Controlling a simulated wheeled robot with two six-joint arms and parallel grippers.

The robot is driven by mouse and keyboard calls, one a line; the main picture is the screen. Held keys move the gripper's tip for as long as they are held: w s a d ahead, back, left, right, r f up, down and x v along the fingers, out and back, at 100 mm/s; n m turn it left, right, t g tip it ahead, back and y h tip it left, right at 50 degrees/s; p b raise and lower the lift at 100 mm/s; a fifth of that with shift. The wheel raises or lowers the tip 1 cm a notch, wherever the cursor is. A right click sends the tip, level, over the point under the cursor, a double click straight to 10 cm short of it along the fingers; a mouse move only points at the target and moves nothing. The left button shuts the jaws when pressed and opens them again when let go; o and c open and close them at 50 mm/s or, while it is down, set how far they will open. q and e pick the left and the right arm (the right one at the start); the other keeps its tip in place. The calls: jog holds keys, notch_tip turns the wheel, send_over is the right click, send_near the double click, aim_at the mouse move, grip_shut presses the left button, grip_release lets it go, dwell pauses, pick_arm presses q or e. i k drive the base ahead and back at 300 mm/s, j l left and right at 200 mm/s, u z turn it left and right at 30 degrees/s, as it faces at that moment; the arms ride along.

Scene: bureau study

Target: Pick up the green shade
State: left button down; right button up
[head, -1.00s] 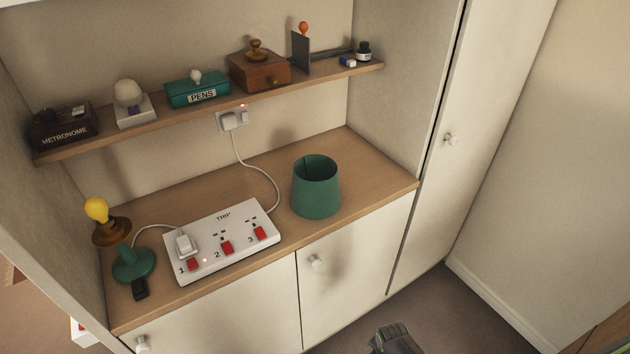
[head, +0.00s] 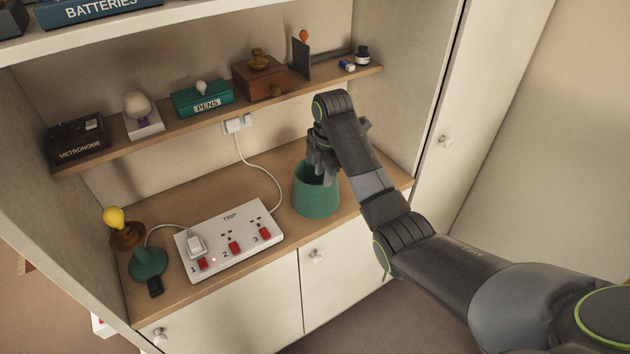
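The green shade (head: 317,199) stands upright on the wooden counter, its open top facing up. My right arm reaches in from the lower right. My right gripper (head: 322,172) points down at the shade's top opening and overlaps its back rim in the head view. I cannot tell whether it touches the rim, and its fingers are too dark and small to show whether they are open or shut. My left gripper is not in view.
A white power strip (head: 228,240) with red switches lies left of the shade, its cable running to a wall socket (head: 237,124). A shelf (head: 190,127) above holds a metronome box (head: 78,142), a pens box (head: 202,100) and a wooden box (head: 262,80). Cupboard doors are below.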

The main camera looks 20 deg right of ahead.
aim_at(314, 202)
jog(key=i+j, duration=0.15)
jog(key=i, duration=0.3)
jog(key=i+j+z, duration=0.1)
jog(key=i, duration=0.35)
jog(key=j, duration=0.1)
